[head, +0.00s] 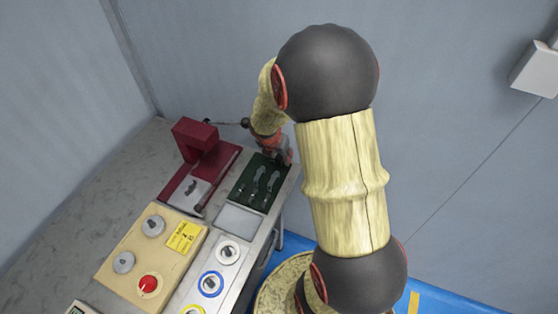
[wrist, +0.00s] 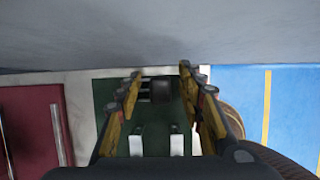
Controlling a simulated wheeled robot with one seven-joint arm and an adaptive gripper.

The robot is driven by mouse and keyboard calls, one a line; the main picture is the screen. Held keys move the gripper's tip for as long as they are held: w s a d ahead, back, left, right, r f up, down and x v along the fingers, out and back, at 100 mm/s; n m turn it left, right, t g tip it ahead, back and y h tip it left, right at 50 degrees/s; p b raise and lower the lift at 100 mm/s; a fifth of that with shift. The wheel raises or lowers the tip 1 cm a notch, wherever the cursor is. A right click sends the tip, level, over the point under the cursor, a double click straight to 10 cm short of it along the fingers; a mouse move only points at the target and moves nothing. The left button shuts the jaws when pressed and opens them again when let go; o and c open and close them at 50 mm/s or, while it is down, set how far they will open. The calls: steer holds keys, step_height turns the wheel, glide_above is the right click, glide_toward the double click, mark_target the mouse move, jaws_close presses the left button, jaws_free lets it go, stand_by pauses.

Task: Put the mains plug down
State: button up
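My gripper (wrist: 160,82) shows in the wrist view with its two yellow and dark fingers standing apart. A dark, rounded block (wrist: 161,91) lies between the fingertips, narrower than the gap; it may be the mains plug, but its shape is too dim to be sure. I see no clear contact between it and either finger. Behind it is the dark green panel (wrist: 125,122), which also shows in the head view (head: 248,190). In the head view my gripper (head: 284,158) is low at the panel's far right corner, and my arm hides part of it.
A dark red machine (head: 195,139) stands left of the green panel. The wall is close behind the bench. Blue floor (wrist: 290,110) lies beyond the right edge.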

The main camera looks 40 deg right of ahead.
jaws_close()
stand_by(0.6)
steer(key=shift+r+p, duration=0.35)
steer(key=shift+r, duration=0.1)
steer(key=r, duration=0.1)
steer(key=r+p, duration=0.2)
steer(key=shift+s+r, duration=0.15)
steer(key=shift+s, duration=0.1)
steer(key=s+d+r+p, duration=0.1)
steer(key=s+r+p, duration=0.6)
steer(key=s, duration=0.6)
steer(key=shift+s+r, duration=0.25)
steer(key=shift+r, duration=0.65)
